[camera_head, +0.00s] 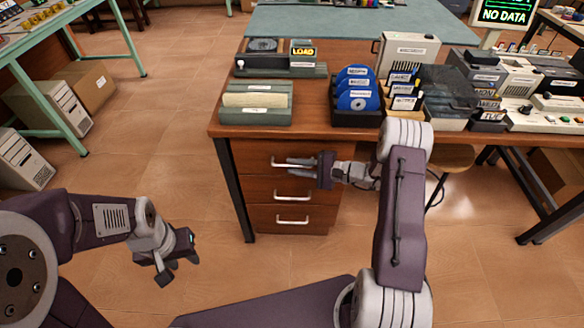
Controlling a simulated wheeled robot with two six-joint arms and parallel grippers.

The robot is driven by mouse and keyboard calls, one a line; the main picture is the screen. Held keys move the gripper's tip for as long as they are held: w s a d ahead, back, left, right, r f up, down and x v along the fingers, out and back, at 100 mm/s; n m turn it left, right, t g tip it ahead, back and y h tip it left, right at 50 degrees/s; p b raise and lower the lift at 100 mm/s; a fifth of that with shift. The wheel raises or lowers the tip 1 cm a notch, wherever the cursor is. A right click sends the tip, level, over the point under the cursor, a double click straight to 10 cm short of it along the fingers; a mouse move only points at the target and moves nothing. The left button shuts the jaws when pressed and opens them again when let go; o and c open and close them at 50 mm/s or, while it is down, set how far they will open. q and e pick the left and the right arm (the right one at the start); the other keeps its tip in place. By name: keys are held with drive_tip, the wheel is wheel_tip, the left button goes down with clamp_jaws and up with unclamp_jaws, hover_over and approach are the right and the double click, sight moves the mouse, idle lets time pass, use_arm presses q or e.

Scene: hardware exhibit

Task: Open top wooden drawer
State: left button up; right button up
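The wooden drawer unit stands under the left end of the desk. Its top drawer (254,159) has a silver bar handle (277,164) and its front looks flush with the drawers below. My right gripper (294,165) reaches in from the right, with its fingertips at the top handle and covering part of it. I cannot tell whether the fingers are closed on the handle or only beside it. My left gripper (180,275) is low over the floor at the left, away from the drawers, with its fingers apart and empty.
A middle drawer (250,188) and a bottom drawer (262,218) sit below, each with a bar handle. The desk top (310,116) carries disk holders, boxes and devices. A stool (452,158) stands right of the drawers. The floor in front of them is free.

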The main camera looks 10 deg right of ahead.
drive_tip(key=shift+w+a+f, duration=0.15)
drive_tip(key=shift+w+a, duration=0.15)
drive_tip(key=shift+a, duration=0.1)
clamp_jaws()
idle(1.2)
